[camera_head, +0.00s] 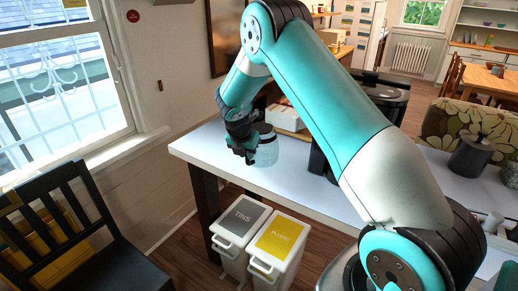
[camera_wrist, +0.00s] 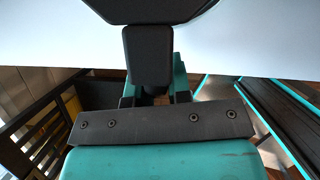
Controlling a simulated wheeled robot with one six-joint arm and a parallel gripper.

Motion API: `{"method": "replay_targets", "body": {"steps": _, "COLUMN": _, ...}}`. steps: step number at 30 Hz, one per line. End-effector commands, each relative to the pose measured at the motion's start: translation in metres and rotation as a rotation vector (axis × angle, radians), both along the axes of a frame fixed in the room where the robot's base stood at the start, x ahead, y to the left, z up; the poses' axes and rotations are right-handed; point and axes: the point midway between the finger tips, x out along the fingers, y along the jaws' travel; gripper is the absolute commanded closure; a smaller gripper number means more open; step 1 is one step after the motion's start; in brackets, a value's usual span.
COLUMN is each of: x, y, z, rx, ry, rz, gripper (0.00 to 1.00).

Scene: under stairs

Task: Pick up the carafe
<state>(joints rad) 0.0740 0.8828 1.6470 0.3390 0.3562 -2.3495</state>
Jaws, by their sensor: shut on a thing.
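The carafe (camera_head: 267,152) is a clear, bluish glass vessel with a dark band near its top. It is upright at the white table's left part in the head view. My gripper (camera_head: 248,150) is at its left side, shut on it. The fingertips and the exact grip are partly hidden by the dark gripper body. I cannot tell whether the carafe's base touches the table. The wrist view shows my dark gripper parts, with a black rounded shape at the top; I cannot tell whether that shape belongs to the carafe.
The white table (camera_head: 200,147) has a box (camera_head: 285,117) behind the carafe. A dark canister (camera_head: 470,155) stands at the right. Two bins (camera_head: 240,215) (camera_head: 281,243) are below the front edge. A black chair (camera_head: 75,225) and a window are at the left.

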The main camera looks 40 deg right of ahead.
Motion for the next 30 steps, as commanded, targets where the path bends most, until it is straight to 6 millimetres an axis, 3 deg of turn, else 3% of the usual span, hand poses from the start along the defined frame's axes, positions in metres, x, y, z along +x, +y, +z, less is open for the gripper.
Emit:
{"method": "replay_targets", "body": {"steps": 6, "x": 0.001, "y": 0.0, "z": 0.005, "rx": -0.001, "ry": -0.003, "rz": 0.0, "gripper": 1.0}}
{"method": "replay_targets", "body": {"steps": 11, "x": 0.001, "y": 0.0, "z": 0.023, "rx": -0.002, "ry": -0.007, "rz": 0.001, "gripper": 1.0}}
{"method": "replay_targets", "body": {"steps": 24, "x": 0.001, "y": 0.0, "z": 0.145, "rx": -0.001, "ry": -0.01, "rz": 0.0, "gripper": 1.0}}
{"method": "replay_targets", "body": {"steps": 30, "x": 0.001, "y": 0.0, "z": 0.184, "rx": 0.0, "ry": -0.005, "rz": 0.001, "gripper": 1.0}}
